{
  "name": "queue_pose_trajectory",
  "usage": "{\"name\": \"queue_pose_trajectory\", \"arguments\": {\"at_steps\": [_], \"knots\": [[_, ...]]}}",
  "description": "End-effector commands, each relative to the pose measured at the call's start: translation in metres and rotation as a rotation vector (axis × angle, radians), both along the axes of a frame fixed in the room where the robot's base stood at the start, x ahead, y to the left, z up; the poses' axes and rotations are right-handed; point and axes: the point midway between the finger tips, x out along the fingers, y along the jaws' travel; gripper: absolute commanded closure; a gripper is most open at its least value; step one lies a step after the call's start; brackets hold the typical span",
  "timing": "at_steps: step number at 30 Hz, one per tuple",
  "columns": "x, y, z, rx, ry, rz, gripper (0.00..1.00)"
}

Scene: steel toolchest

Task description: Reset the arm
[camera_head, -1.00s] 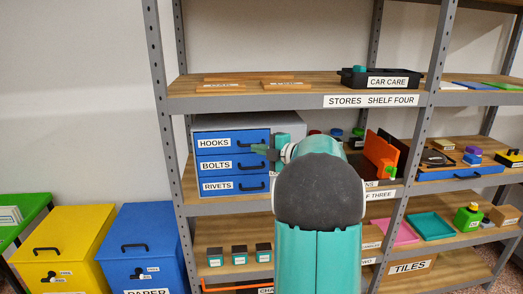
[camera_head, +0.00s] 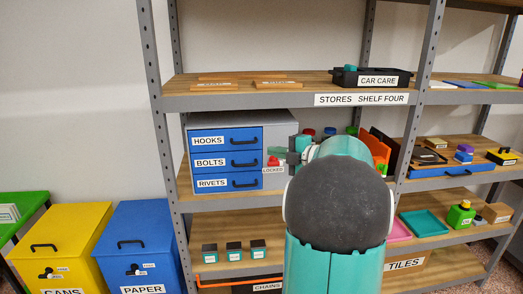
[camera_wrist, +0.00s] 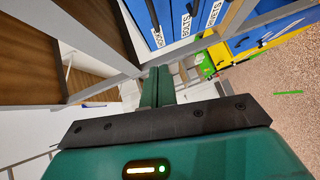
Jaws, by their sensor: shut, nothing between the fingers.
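My gripper (camera_head: 278,153) shows in the head view just right of the blue drawer chest (camera_head: 228,128), near its red "LOCKED" part (camera_head: 272,162). I cannot tell whether it touches the chest. In the wrist view my gripper's green fingers (camera_wrist: 157,85) are together with nothing between them. My teal arm with its dark rounded joint fills the lower middle of the head view and hides part of the shelves. The chest's drawers, labelled HOOKS, BOLTS and RIVETS, are all shut.
The steel shelf unit (camera_head: 158,110) stands ahead, with a CAR CARE tray (camera_head: 345,82) on its upper board. Below are several small dark boxes (camera_head: 233,253). A yellow bin (camera_head: 70,235) and a blue PAPER bin (camera_head: 140,240) stand left. Bare wall is at upper left.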

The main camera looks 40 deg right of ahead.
Motion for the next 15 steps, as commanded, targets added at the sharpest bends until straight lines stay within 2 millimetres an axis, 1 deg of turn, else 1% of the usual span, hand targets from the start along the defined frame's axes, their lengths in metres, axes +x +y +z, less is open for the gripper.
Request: {"name": "queue_pose_trajectory", "arguments": {"at_steps": [3, 10, 13, 15], "knots": [[-0.005, -0.001, 0.001, 0.0, 0.0, -0.002, 1.0], [-0.004, 0.0, 0.003, 0.002, -0.005, -0.009, 1.0], [0.004, 0.008, 0.016, 0.018, -0.03, -0.056, 1.0], [0.014, 0.018, 0.031, 0.048, -0.059, -0.122, 1.0]]}}
